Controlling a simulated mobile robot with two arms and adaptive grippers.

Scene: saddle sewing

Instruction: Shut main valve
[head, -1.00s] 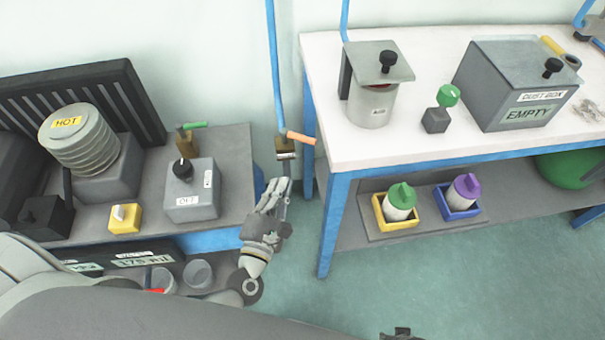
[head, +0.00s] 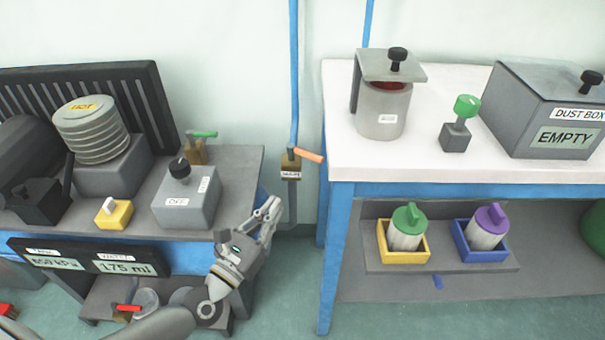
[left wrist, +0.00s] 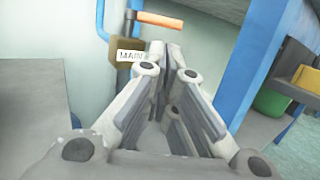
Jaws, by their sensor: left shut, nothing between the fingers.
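The main valve (head: 290,166) is a brass-coloured body on a vertical blue pipe in the gap between the two benches. It carries a white label, which reads MAIN in the left wrist view (left wrist: 127,46). Its orange lever handle (head: 308,155) sticks out to the right, close to level and slightly drooping in the head view. The handle also shows at the top of the left wrist view (left wrist: 160,19). My left gripper (head: 270,210) is shut and empty, below and left of the valve, apart from it. My right gripper is out of view.
The left bench (head: 240,165) holds a HOT stack, a grey box with a black knob and a green-handled valve (head: 204,134). The white table (head: 345,150) stands close on the right, its blue leg (head: 333,260) near the gap. Pressure and volume displays hang at the left.

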